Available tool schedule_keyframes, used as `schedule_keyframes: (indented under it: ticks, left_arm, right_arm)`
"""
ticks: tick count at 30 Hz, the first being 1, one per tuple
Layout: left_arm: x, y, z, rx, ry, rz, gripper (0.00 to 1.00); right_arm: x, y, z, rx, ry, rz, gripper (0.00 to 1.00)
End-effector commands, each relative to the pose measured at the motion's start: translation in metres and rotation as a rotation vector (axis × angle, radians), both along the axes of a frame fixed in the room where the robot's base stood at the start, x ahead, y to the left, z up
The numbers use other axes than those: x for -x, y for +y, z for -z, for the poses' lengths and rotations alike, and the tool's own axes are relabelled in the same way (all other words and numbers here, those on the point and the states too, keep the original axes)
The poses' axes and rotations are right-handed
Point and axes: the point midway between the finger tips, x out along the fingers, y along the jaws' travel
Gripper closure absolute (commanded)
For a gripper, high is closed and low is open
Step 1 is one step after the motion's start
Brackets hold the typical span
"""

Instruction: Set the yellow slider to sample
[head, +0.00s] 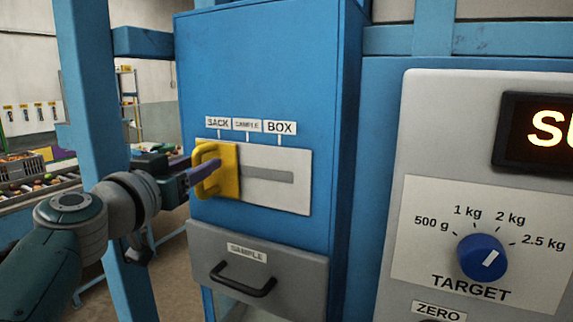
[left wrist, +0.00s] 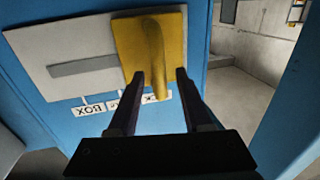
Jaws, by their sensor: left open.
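The yellow slider (head: 228,172) is a plate with a handle on a pale slotted panel (head: 300,197) of the blue cabinet. It sits at the left end of the slot, below the SACK label (head: 217,123). The SAMPLE label (head: 247,125) and BOX label (head: 280,127) lie to its right. My left gripper (head: 204,170) is at the handle. In the left wrist view the slider (left wrist: 133,48) shows with its handle between my open left fingers (left wrist: 160,80); I cannot tell whether they touch it. My right gripper is not in view.
A grey drawer (head: 300,268) marked SAMPLE with a black handle is below the panel. A blue post (head: 90,60) stands left, near my left arm. At right is a control panel with a blue TARGET knob (head: 482,257) and a lit display (head: 540,132).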

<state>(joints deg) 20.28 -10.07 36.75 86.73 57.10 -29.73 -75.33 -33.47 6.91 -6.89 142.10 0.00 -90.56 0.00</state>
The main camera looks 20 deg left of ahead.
Motion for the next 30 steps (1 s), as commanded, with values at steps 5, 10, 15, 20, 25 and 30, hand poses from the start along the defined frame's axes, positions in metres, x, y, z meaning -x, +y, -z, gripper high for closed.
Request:
schedule_keyframes:
  ticks: [5, 10, 15, 20, 25, 30]
  left_arm:
    - [-0.0044, 0.0007, -0.0001, -0.001, 0.0, 0.0, 0.5]
    - [-0.0042, 0.0007, -0.0002, -0.001, 0.001, 0.0, 0.5]
    - [-0.004, 0.0007, -0.0002, -0.001, 0.001, 0.0, 0.7]
    - [-0.0041, 0.0006, -0.0002, -0.001, 0.0, 0.0, 0.88]
    - [-0.0041, 0.0006, -0.0001, -0.001, 0.001, 0.0, 1.0]
    - [-0.004, 0.0005, -0.0001, -0.001, 0.001, 0.0, 1.0]
  right_arm:
    - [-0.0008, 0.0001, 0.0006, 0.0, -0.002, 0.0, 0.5]
    - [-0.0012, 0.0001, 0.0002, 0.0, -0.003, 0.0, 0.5]
    - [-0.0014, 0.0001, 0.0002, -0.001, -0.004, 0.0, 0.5]
    - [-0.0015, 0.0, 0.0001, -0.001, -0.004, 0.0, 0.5]
    - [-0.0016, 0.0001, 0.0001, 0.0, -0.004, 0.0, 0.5]
    - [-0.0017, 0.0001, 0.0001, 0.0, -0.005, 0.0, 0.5]
